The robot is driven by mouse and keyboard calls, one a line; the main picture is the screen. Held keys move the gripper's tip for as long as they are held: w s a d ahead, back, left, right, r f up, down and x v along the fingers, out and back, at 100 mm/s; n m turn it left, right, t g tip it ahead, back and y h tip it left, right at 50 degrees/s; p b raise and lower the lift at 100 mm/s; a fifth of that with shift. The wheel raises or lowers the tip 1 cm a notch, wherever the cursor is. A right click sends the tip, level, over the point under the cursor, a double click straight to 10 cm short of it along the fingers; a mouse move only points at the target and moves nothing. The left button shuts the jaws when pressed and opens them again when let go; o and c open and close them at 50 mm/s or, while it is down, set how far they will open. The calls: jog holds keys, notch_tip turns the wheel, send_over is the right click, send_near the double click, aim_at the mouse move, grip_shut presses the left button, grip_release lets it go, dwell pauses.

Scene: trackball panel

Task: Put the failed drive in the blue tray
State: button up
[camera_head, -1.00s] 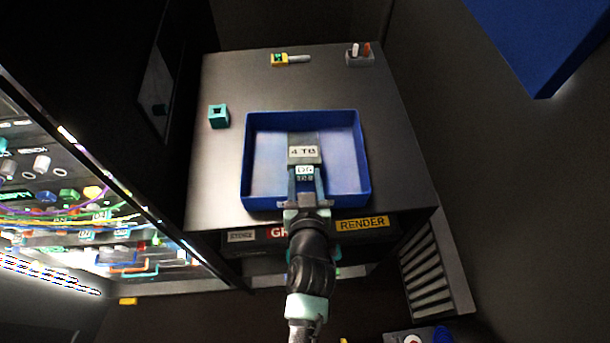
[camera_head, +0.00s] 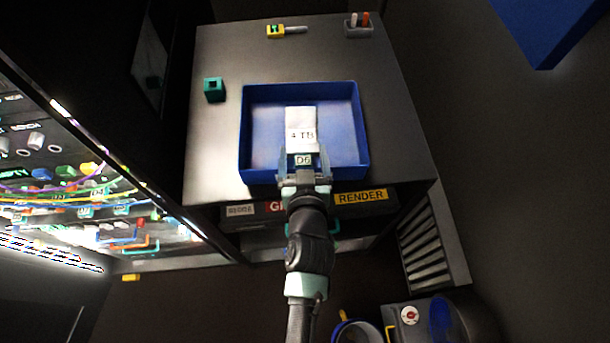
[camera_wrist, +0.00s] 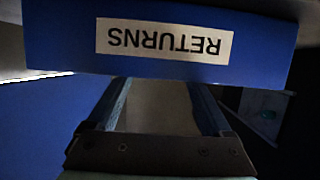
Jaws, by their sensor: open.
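The drive (camera_head: 301,120), a pale grey block marked "4 TB" and "D6", lies in the blue tray (camera_head: 361,130) with its near end toward the tray's front wall. My gripper (camera_head: 304,163) is at the front of the tray, open, with its fingers on either side of the drive's near end. In the wrist view the tray's front wall (camera_wrist: 60,40) shows a "RETURNS" label. My gripper (camera_wrist: 165,105) is below it there, with a grey surface between the fingers; I cannot tell whether that is the drive.
The tray stands on a dark bench (camera_head: 400,130). A teal cube (camera_head: 214,89), a yellow-handled tool (camera_head: 285,31) and a small grey holder (camera_head: 359,27) are on it. A rack with cables (camera_head: 80,190) is at the left. A bucket (camera_head: 357,331) is on the floor.

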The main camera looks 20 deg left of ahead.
jog(key=b+v, duration=0.3)
jog(key=v, duration=0.9)
jog(key=shift+a, duration=0.1)
